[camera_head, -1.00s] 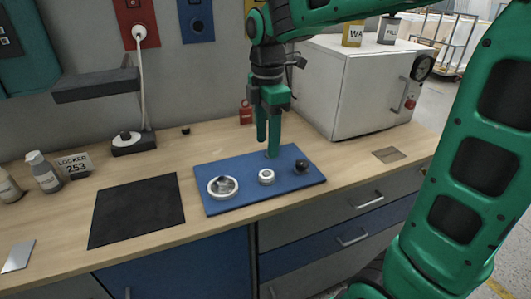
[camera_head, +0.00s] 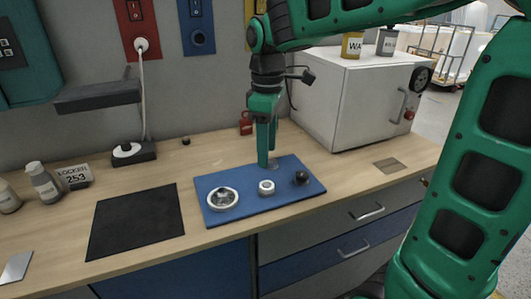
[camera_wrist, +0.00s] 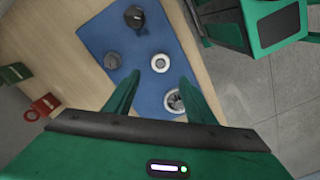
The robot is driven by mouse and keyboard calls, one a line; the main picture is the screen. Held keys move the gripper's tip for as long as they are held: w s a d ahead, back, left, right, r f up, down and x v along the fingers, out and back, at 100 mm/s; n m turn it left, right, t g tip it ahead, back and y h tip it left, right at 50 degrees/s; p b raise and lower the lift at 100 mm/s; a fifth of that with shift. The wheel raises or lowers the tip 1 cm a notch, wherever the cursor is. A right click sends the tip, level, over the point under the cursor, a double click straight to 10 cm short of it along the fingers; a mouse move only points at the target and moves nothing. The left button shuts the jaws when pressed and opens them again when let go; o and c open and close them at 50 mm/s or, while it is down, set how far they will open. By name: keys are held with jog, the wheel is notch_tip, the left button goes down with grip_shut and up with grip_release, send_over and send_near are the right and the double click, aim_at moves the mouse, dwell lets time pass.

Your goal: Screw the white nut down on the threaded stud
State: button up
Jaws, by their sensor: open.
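The white nut (camera_head: 266,187) is a small white ring lying flat near the middle of the blue board (camera_head: 235,211). It also shows in the wrist view (camera_wrist: 160,63), between and just beyond my fingertips. I cannot tell whether the threaded stud is inside it. My gripper (camera_head: 268,160) points down over the back of the board, above the nut's level and behind it in the head view. Its two fingers (camera_wrist: 160,80) are apart and empty. They do not touch the nut.
A white handwheel-like ring (camera_head: 222,197) is left of the nut, and a black knob (camera_head: 302,177) right. A grey round piece (camera_wrist: 112,60) sits near the board's edge, mostly hidden by my fingers in the head view. A white cabinet (camera_head: 335,95) stands behind right. A black mat (camera_head: 135,220) lies left.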

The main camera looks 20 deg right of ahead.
aim_at(267, 185)
notch_tip(267, 185, down, 2)
jog(key=m, duration=2.8)
jog(key=shift+f, duration=4.05)
jog(key=c, duration=1.2)
jog(key=m, duration=1.3)
jog(key=shift+m, duration=0.3)
